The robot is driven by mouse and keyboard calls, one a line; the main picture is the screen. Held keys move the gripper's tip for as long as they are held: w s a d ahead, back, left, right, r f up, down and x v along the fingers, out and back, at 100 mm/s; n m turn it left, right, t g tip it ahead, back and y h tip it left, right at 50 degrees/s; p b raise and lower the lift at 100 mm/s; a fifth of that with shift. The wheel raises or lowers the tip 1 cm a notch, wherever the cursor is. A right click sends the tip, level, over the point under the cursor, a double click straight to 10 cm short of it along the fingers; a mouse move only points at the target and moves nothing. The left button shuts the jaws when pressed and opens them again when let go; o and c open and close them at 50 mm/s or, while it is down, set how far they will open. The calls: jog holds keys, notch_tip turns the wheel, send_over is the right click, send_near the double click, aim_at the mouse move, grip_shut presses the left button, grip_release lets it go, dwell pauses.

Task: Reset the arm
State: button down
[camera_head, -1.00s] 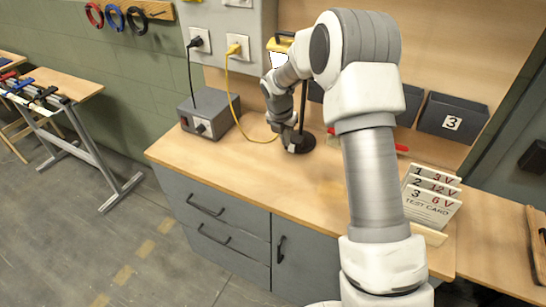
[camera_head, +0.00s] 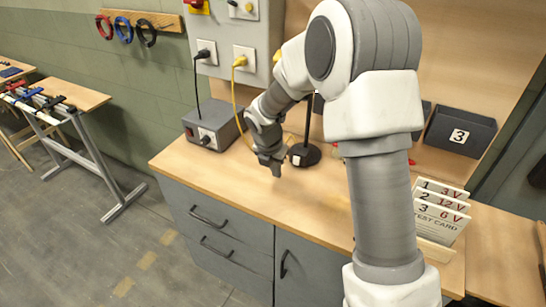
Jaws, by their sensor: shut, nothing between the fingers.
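My arm rises in front of the workbench and bends over at the top, with its wrist reaching down to the left. My gripper (camera_head: 276,171) points down above the wooden bench top (camera_head: 235,180), near its front edge. Its fingers are small in this view and look shut, with nothing between them. It is apart from the black round stand base (camera_head: 304,155), which lies just behind it to the right.
A grey power box (camera_head: 212,125) stands left on the bench, with a black cable and a yellow cable (camera_head: 236,95) up to wall sockets. Trestle tables (camera_head: 75,98) stand left.

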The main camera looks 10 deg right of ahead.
jog(key=shift+r, duration=0.1)
jog(key=s+d+r+m+t, duration=0.1)
jog(key=s+d+r+m, duration=0.2)
jog(key=s+r+m, duration=0.5)
jog(key=s+d+r+m, duration=0.35)
jog(key=r+m, duration=0.25)
jog(key=r, duration=0.3)
jog(key=s+r+m+t+y, duration=0.1)
jog(key=s+r+m, duration=0.1)
jog(key=s+m, duration=0.5)
jog(key=s+r+m+t, duration=0.1)
jog(key=s+r+m, duration=0.1)
jog(key=s+m, duration=0.6)
jog(key=s, duration=0.2)
jog(key=shift+s+r+y, duration=0.35)
jog(key=shift+s+y, duration=0.05)
